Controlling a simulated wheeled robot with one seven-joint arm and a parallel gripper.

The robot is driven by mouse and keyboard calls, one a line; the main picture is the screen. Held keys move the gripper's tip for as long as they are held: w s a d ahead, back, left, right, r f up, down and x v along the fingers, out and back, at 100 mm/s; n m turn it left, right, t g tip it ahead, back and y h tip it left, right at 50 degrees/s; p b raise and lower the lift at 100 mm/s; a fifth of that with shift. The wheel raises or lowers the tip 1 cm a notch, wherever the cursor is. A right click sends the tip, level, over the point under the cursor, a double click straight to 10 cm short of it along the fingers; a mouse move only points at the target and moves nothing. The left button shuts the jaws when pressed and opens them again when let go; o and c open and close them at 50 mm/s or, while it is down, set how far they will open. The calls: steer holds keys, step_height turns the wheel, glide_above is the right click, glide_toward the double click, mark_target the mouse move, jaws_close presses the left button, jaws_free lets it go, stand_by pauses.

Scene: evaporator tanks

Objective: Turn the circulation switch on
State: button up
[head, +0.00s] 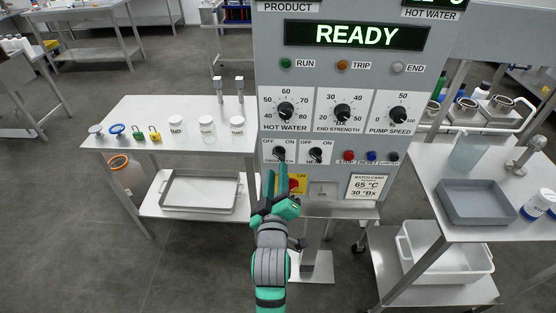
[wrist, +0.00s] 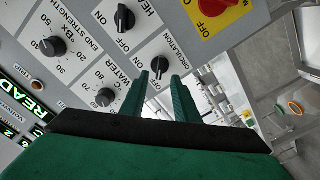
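The circulation switch (head: 279,152) is a small black rotary knob at the lower left of the grey control panel (head: 332,87), with OFF and ON printed above it. In the wrist view the circulation switch (wrist: 160,65) shows just beyond my fingertips, and its pale pointer seems turned toward OFF. My gripper (wrist: 159,75) is open, its two green fingers apart with the knob showing between their tips. I cannot tell if they touch it. In the head view my gripper (head: 276,180) is just below the switch, partly covering the red and yellow main switch (head: 296,184).
The heat switch (head: 316,153) is close to the right of the circulation switch. Red and blue buttons sit further right, dials above. The display (head: 356,35) reads READY. Steel tables (head: 130,150) with jars and trays stand on both sides.

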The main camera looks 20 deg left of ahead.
mark_target(278, 158)
steer(key=shift+x, duration=3.1)
jaws_close()
